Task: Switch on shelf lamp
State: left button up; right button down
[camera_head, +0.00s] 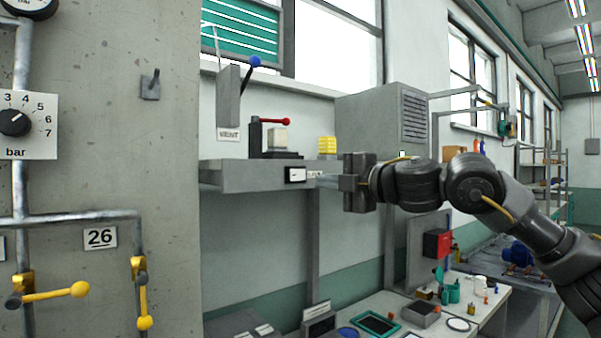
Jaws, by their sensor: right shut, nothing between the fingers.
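A grey shelf (245,175) is fixed to the wall in the middle of the view. A small black-framed switch with a white face (296,175) sits on its front edge, with a partly hidden label (314,174) beside it. A yellow ribbed block that looks like the lamp (327,147) stands on the shelf's right end; I cannot tell whether it is lit. My right gripper (322,181) comes in from the right, shut and empty. Its fingertips point left at the shelf's front edge, just right of the switch; I cannot tell whether they touch anything. My left gripper is out of view.
A concrete pillar (110,180) with pipes and yellow valve handles stands left. A cluttered bench (385,305) lies below.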

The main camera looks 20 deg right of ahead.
aim_at(291, 179)
jog(key=p+x, duration=0.3)
jog(key=x, duration=0.3)
jog(key=shift+w+a+r, duration=0.1)
jog(key=shift+w+r, duration=0.1)
jog(key=shift+f+p+x, duration=0.2)
jog(key=shift+p+x, duration=0.2)
jog(key=shift+x, duration=0.5)
